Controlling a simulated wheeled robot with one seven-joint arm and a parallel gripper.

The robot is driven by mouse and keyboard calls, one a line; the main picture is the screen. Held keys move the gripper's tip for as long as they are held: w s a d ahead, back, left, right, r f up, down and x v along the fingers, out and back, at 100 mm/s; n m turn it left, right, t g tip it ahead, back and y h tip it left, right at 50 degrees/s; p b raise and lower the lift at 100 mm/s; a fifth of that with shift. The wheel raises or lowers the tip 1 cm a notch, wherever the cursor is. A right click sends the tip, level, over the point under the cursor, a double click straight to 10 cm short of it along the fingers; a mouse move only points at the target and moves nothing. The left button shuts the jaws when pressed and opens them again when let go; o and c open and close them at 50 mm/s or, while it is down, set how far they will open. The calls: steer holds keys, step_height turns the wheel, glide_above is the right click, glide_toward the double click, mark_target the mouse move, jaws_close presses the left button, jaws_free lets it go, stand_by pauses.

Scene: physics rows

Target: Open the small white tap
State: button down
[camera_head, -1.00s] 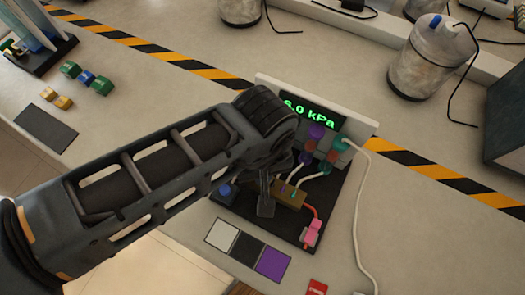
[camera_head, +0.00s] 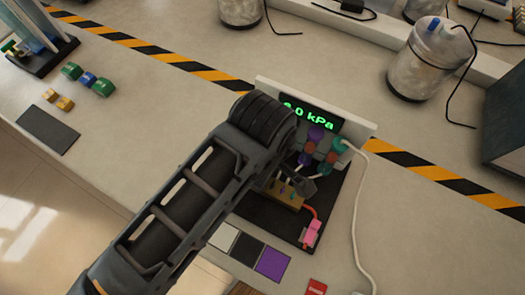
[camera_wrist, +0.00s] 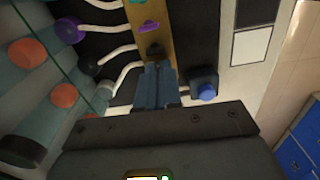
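The brass block (camera_wrist: 150,15) with a row of small taps is near the top of the wrist view, running up from my fingertips. It is partly covered by my arm in the head view (camera_head: 283,196). A purple tap (camera_wrist: 149,27) and a dark fitting (camera_wrist: 154,50) show on it. I cannot make out a small white tap; it may be hidden by my fingers. My gripper (camera_wrist: 156,72) points at the block's near end, with its two blue-grey fingers close together. It also shows in the head view (camera_head: 305,186). Nothing is visible between the fingers.
A blue knob (camera_wrist: 207,91) on a dark base sits right of my fingers. White hoses run left to purple, dark and pale ports. Red-orange caps (camera_wrist: 62,95) stand further left. A green pressure display (camera_head: 308,115) stands behind. A pink fitting (camera_head: 310,232) is at the front.

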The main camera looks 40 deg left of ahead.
steer(key=c, duration=1.6)
jaws_free()
steer(key=shift+r, duration=0.1)
steer(key=shift+r, duration=3.4)
